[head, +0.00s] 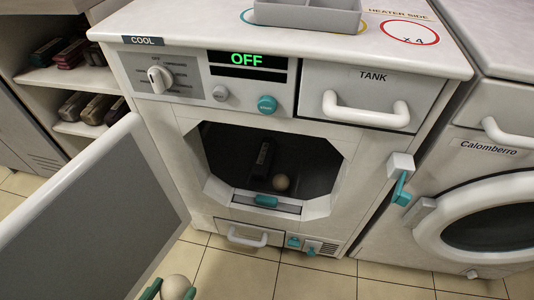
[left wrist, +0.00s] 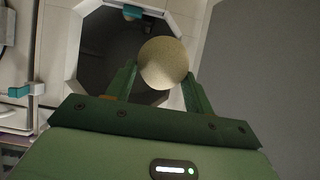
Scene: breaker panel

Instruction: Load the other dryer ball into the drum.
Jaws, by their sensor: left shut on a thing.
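A beige dryer ball (head: 176,288) is between the green fingers of my left gripper (head: 165,289), low in the head view in front of the open door. The left wrist view shows the same ball (left wrist: 164,63) held at the fingertips (left wrist: 160,75), with the drum opening beyond it. The drum (head: 320,165) is open and dark inside. Another dryer ball (head: 281,183) lies inside near the front lip, beside a dark block-like thing (head: 264,155). My right gripper is not in view.
The open dryer door (head: 90,215) stands to the left of the opening. A teal latch (head: 401,188) sticks out at right. A grey tray (head: 308,14) is on top. The display (head: 246,60) reads OFF. A second machine (head: 490,225) stands at right. Floor in front is clear.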

